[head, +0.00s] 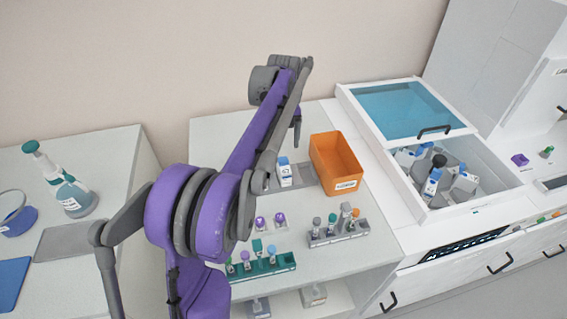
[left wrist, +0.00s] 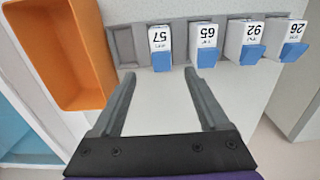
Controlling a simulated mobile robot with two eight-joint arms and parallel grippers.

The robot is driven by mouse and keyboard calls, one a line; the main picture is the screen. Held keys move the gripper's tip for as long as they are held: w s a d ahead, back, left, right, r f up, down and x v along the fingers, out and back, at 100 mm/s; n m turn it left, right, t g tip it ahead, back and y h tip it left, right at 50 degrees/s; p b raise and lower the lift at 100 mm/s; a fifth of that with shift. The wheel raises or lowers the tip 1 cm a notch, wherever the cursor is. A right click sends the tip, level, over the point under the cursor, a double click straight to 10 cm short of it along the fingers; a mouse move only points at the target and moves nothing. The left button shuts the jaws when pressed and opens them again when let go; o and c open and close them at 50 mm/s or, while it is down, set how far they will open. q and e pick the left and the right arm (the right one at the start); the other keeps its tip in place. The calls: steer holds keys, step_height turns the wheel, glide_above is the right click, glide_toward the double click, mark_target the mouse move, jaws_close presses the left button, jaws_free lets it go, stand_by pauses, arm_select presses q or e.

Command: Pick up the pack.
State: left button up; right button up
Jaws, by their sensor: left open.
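Several white packs with blue ends and printed numbers stand in a row in a grey rack (left wrist: 124,43) in the left wrist view. They are the 57 pack (left wrist: 160,40), the 65 pack (left wrist: 204,36), the 92 pack (left wrist: 245,34) and the 26 pack (left wrist: 288,32). In the head view one white-and-blue pack (head: 285,173) shows beside my arm, which hides the others. My left gripper (left wrist: 160,76) is open and empty, its fingertips just short of the row, with the 57 pack ahead between them. In the head view this gripper (head: 297,143) is above the counter. My right gripper is not in view.
An orange bin (head: 337,163) stands right of the packs. A grey tube rack (head: 338,236) and a green tube rack (head: 270,266) are nearer. A white machine with a blue lid (head: 402,107) and open tray is at the right. A spray bottle (head: 72,198) stands on the left counter.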

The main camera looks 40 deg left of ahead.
mark_target(284, 166)
arm_select(q)
steer(key=f, duration=0.4)
steer(key=shift+s+d+f, duration=0.2)
steer(key=shift+s+d, duration=0.1)
steer(key=shift+f, duration=0.65)
step_height(284, 166, down, 5)
steer(key=shift+s+d+r, duration=0.1)
steer(key=shift+s+d, duration=0.05)
jaws_close()
